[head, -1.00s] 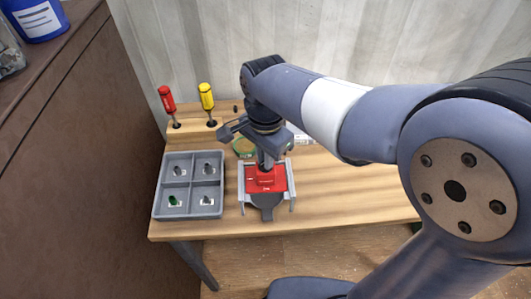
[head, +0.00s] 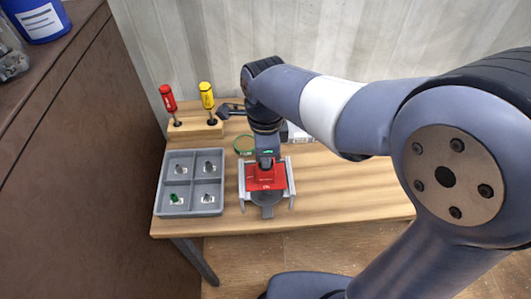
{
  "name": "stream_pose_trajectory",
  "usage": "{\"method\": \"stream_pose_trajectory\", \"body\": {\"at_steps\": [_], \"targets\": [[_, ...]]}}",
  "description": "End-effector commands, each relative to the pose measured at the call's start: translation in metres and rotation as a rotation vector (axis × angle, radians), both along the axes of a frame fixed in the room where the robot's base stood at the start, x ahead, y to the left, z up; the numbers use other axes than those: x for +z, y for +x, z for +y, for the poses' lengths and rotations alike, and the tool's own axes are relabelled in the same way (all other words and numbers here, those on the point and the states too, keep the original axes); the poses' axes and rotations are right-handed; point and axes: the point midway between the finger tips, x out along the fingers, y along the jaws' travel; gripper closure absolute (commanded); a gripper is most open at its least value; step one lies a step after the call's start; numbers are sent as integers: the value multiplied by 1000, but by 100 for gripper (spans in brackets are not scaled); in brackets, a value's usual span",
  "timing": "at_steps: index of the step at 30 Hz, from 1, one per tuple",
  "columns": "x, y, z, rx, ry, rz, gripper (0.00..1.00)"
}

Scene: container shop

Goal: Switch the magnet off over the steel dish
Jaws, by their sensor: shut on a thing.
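My gripper (head: 267,204) points down over the wooden bench, with one grey finger on each side of a red block, which appears to be the magnet (head: 266,177). The fingers are shut on it. A dark grey round piece, which appears to be the steel dish (head: 267,212), shows just below and in front of the red block. The block covers much of it. I cannot tell whether the two touch. The magnet's switch cannot be made out.
A grey four-compartment tray (head: 190,213) with small parts stands left of my gripper. Behind it a wooden block (head: 195,130) holds a red screwdriver (head: 168,98) and a yellow screwdriver (head: 206,96). A green ring (head: 243,146) lies behind. The bench's right side (head: 350,187) is clear.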

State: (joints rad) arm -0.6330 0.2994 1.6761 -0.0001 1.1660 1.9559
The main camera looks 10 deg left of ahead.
Motion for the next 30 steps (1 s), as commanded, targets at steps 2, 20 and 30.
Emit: {"method": "stream_pose_trajectory", "body": {"at_steps": [2,20,30], "targets": [[0,0,0,-13,0,-1,100],[0,0,0,-28,0,-1,83],[0,0,0,-27,0,0,69]]}}
